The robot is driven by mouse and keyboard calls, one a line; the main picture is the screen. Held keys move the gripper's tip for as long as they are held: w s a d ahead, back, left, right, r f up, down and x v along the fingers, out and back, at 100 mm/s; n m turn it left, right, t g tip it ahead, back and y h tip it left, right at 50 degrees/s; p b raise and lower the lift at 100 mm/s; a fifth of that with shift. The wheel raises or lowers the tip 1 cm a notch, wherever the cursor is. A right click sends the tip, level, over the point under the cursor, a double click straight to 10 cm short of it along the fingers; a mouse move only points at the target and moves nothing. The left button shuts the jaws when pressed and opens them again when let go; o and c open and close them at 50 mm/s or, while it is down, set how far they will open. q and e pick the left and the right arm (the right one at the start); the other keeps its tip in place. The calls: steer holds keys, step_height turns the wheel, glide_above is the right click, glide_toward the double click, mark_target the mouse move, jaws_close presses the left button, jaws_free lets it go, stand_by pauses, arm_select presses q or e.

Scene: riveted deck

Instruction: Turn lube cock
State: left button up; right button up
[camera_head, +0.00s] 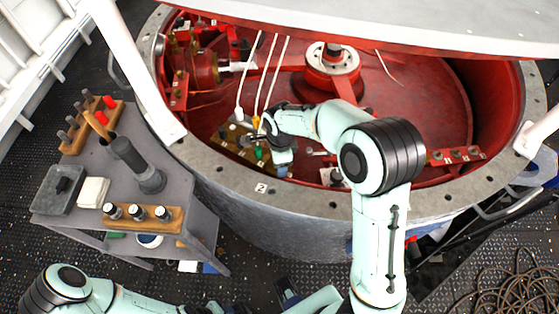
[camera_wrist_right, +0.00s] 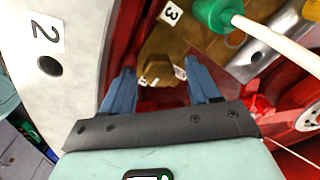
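A brass cock (camera_wrist_right: 158,68) with a blocky head sits inside the red-lined housing, close to the label 3. In the right wrist view, my right gripper (camera_wrist_right: 162,88) has its two blue fingers spread on either side of it, with a gap at both sides. The fingers are open and hold nothing. In the head view, my right gripper (camera_head: 262,138) reaches over the rim into the drum, and it hides much of the brass fittings there. My left arm lies low at the bottom left; its gripper end is too cut off to read.
A green plug (camera_wrist_right: 218,14) with a white cable is near the right finger. The drum's pale flange (camera_head: 230,185) borders the work area. A grey side table (camera_head: 75,215) with tools stands left. A raised lid (camera_head: 430,25) hangs above.

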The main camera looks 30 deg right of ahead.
step_height(320, 180, up, 13)
steer(key=p, duration=0.1)
steer(key=shift+s+r+p, duration=0.2)
steer(key=shift+s+p, duration=0.1)
steer(key=shift+a+f, duration=0.1)
stand_by(0.7)
